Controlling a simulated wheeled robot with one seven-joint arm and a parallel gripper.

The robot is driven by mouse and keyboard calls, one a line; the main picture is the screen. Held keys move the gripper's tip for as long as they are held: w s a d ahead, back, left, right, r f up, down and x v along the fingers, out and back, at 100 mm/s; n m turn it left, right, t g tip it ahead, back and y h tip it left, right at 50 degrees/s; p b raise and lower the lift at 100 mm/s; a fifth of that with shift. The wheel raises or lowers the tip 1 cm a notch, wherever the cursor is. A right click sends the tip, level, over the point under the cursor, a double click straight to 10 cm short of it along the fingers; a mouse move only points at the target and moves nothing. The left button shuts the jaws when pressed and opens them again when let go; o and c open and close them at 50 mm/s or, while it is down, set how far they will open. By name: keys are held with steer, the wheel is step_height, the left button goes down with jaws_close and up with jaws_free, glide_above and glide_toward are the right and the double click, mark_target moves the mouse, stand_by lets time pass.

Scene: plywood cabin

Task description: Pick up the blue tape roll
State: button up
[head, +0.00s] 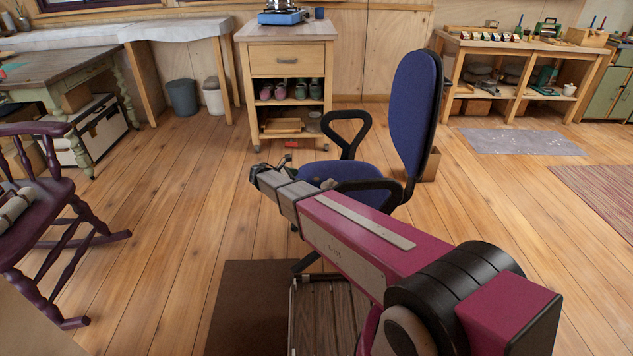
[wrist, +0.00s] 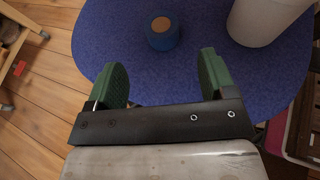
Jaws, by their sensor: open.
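In the wrist view a small blue roll with a tan middle (wrist: 162,33), which looks like the blue tape roll, sits on the blue chair seat (wrist: 190,88). My gripper (wrist: 162,70) is open, with its two green fingers apart over the seat. The roll lies ahead of the fingertips, roughly centred between them, and nothing is between the fingers. In the head view my gripper (head: 268,178) is at the left edge of the office chair's seat (head: 345,178), and I cannot make out the roll there.
A white cylindrical container (wrist: 265,20) stands on the seat, right of the roll and close to the right finger. The chair's blue backrest (head: 415,120) and black armrests (head: 347,130) rise around the seat. A purple rocking chair (head: 50,215) is at left. Open floor lies between.

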mark_target(313, 180)
steer(key=x, duration=0.8)
steer(key=shift+s+f, duration=0.1)
steer(key=shift+f, duration=0.1)
steer(key=c, duration=1)
